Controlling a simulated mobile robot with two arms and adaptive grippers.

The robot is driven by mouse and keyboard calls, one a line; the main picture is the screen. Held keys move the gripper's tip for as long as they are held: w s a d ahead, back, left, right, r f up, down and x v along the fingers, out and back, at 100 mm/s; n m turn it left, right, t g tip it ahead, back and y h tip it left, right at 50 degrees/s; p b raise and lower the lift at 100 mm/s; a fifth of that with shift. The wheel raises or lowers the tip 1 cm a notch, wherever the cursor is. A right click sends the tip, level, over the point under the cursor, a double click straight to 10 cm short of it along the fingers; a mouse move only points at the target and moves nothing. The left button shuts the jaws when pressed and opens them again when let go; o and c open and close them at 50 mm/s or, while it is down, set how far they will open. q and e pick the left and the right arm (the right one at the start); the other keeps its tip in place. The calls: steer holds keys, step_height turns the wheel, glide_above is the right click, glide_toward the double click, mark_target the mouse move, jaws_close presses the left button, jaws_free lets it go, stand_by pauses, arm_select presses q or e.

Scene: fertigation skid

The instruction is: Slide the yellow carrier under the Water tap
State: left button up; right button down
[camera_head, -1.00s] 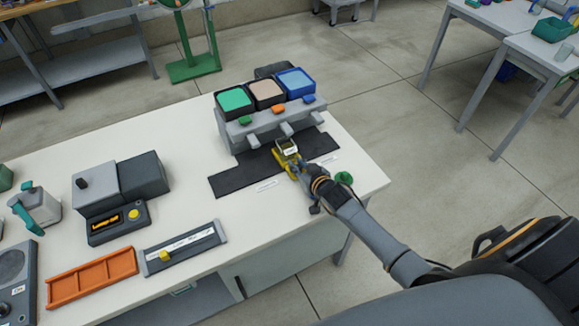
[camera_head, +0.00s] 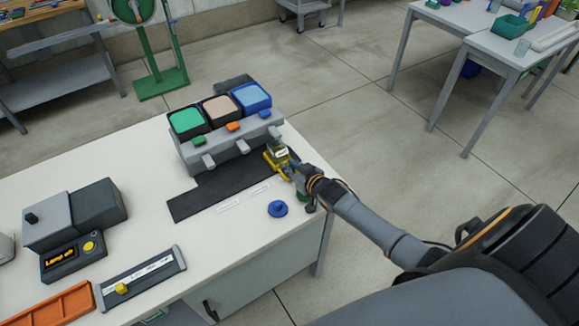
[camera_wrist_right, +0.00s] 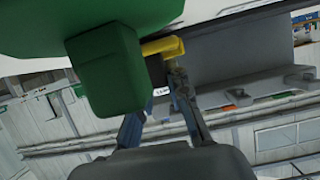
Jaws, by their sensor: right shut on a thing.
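The yellow carrier (camera_head: 271,163) is at the right end of the dark strip (camera_head: 215,190), just in front of the rightmost spout below the blue tank (camera_head: 251,97). A small clear container with a pale label (camera_head: 281,153) stands on it. I cannot read which tap is Water. My right gripper (camera_head: 288,172) is shut on the carrier's near side. In the right wrist view, a yellow part (camera_wrist_right: 164,46) shows beyond the fingers, partly hidden by a green block. My left gripper is out of view.
The grey tap stand (camera_head: 230,145) also carries green and beige tanks. A blue disc (camera_head: 278,209) and a green disc (camera_head: 303,197) lie near my right gripper. A lamp device (camera_head: 75,230), slider gauge (camera_head: 140,278) and orange rack (camera_head: 55,305) are at left.

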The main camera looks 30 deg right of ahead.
steer(key=shift+d, duration=0.2)
steer(key=c, duration=1.2)
jaws_free()
steer(key=shift+d, duration=0.15)
steer(key=shift+s+r, duration=0.2)
steer(key=shift+s, duration=0.35)
steer(key=v, duration=1)
steer(key=shift+s+r, duration=0.25)
steer(key=shift+s, duration=0.1)
